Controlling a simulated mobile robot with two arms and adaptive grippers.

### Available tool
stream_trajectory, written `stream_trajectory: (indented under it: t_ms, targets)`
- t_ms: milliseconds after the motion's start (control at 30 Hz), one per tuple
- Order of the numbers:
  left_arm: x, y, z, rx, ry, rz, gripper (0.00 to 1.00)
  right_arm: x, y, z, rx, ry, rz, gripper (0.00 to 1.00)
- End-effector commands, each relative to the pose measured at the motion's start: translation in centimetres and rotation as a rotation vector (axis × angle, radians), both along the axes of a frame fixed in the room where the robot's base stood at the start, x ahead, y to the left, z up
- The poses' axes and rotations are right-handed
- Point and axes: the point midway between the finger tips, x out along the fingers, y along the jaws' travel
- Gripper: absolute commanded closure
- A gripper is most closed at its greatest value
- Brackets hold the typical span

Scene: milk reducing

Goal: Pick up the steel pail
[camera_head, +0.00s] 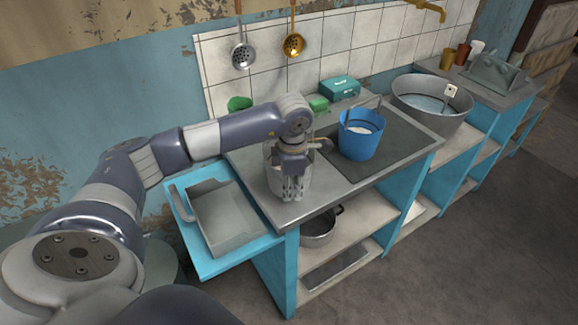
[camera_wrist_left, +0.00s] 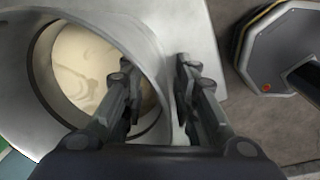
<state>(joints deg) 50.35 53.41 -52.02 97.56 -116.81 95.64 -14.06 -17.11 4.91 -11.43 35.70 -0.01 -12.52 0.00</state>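The steel pail (camera_head: 272,179) stands on the left end of the counter, partly hidden behind my left gripper (camera_head: 292,188). In the left wrist view the pail (camera_wrist_left: 40,68) is seen from above, with cream-coloured liquid inside. My left gripper (camera_wrist_left: 156,70) points down at the pail's rim. One finger is over the inside of the pail and the other is outside its wall. The fingers are apart, with the wall between them, and a gap shows beside the outer finger. My right gripper is in neither view.
A blue bucket (camera_head: 357,146) stands to the right of the pail on a dark counter panel (camera_head: 400,142). A large metal basin (camera_head: 431,116) is farther right. Green boxes (camera_head: 340,88) are behind. A grey tray (camera_head: 222,215) lies on the blue side shelf at left.

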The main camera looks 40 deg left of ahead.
Motion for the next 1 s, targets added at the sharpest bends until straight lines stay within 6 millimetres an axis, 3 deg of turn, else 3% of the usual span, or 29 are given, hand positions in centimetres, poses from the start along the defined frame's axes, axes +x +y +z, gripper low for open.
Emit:
stream_trajectory:
  t_ms: [300, 433, 1000]
  targets:
    - [0.05, 0.04, -0.89, 0.0, 0.0, -0.001, 0.73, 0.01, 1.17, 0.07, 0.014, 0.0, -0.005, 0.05]
    - [0.04, 0.04, -0.87, 0.0, 0.0, -0.001, 1.0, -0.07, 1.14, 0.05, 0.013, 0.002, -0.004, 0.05]
    - [0.22, 0.07, -0.19, 0.0, -0.006, 0.0, 1.0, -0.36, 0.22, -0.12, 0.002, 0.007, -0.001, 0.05]
